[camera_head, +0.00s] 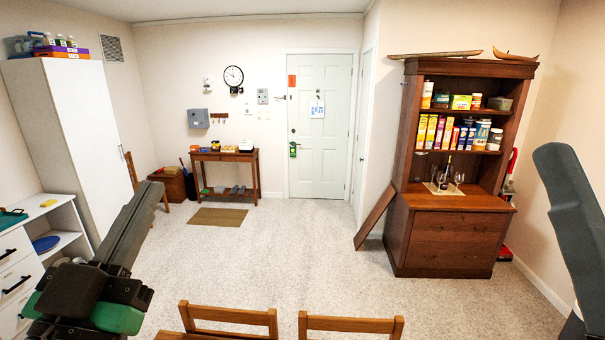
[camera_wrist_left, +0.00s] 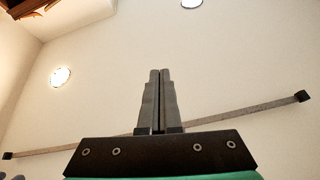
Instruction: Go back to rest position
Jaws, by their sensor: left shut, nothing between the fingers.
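My left gripper (camera_head: 150,190) is in the lower left of the head view, with a black and green wrist body and long dark fingers pointing up and away. In the left wrist view its two grey fingers (camera_wrist_left: 160,74) are pressed together with nothing between them. That view looks up at a pale wall and ceiling with round lights and a long thin bar. A dark grey link of my right arm shows at the right edge of the head view. My right gripper is not in view.
A wooden hutch (camera_head: 452,240) with cereal boxes and glasses stands at right, a brown board (camera_head: 376,216) leaning beside it. White drawers (camera_head: 18,282) and a tall white cabinet (camera_head: 85,135) are at left. Two chair backs (camera_head: 350,324) are at the front. The carpet (camera_head: 290,250) between is clear.

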